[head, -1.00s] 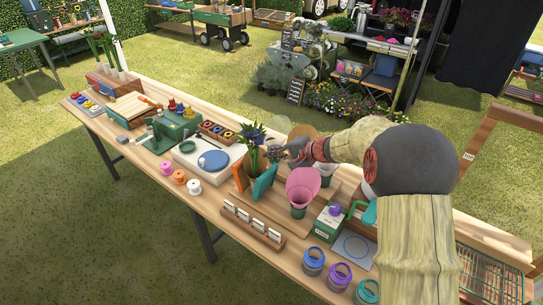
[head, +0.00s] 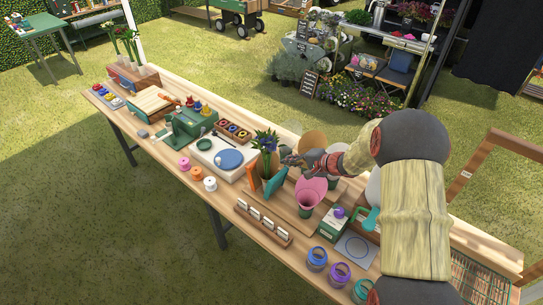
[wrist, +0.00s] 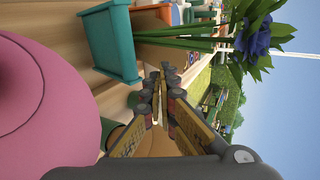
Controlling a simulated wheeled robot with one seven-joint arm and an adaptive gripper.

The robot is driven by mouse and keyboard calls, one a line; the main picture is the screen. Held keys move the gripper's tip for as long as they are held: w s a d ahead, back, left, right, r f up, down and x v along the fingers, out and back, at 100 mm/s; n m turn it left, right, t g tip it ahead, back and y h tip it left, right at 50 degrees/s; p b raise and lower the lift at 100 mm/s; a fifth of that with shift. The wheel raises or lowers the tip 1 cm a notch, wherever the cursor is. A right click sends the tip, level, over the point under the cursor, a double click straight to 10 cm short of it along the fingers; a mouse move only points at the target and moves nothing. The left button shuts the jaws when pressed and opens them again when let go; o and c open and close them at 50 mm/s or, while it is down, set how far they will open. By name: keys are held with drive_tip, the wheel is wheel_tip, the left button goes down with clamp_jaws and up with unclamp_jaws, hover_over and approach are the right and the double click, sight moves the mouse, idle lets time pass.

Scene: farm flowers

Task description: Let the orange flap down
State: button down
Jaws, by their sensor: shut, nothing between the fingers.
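The orange flap (head: 252,176) stands upright, slightly tilted, on the left of the flower stand in the head view. In the wrist view a small orange piece (wrist: 168,13) shows behind the teal flap; I cannot tell if it is the flap. The teal flap (head: 274,181) also stands raised, just right of the orange one, and shows large in the wrist view (wrist: 110,42). My gripper (head: 287,156) is shut and empty, above the stand, right of the blue flowers (head: 266,141). The flowers and the teal flap are between it and the orange flap.
A pink cone (head: 311,189) stands in front of my gripper and fills the left of the wrist view (wrist: 40,95). A wooden rack with white cards (head: 263,223) is at the front edge. A turntable (head: 222,158) lies left of the orange flap.

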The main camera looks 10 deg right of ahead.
sight(259, 172)
drive_tip(key=shift+n, duration=0.3)
drive_tip(key=x, duration=1)
drive_tip(key=shift+b, duration=0.4)
drive_tip(key=shift+w, duration=0.1)
